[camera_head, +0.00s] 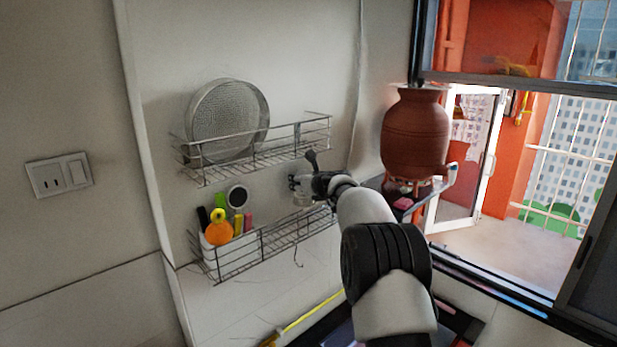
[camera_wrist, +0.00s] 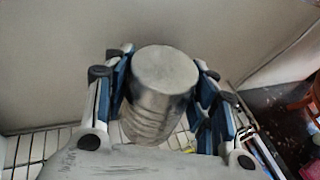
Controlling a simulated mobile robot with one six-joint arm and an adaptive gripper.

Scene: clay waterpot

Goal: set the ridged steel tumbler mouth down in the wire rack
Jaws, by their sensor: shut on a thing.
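The ridged steel tumbler (camera_wrist: 163,82) is between the blue-lined fingers of my gripper (camera_wrist: 160,68) in the wrist view. Its smooth, flat closed end shows toward the top, and its ridged side runs down from it. Its mouth is hidden. My gripper (camera_head: 312,186) is shut on it. In the head view they are at the right end of the lower wire rack (camera_head: 262,243); the tumbler is small and mostly hidden there. Rack wires (camera_wrist: 30,148) also show behind the tumbler in the wrist view. I cannot tell whether the tumbler touches the rack.
The left of the lower rack holds a white caddy (camera_head: 222,255) with colourful items. A clay waterpot (camera_head: 415,135) stands to the right on a dark shelf by the window.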

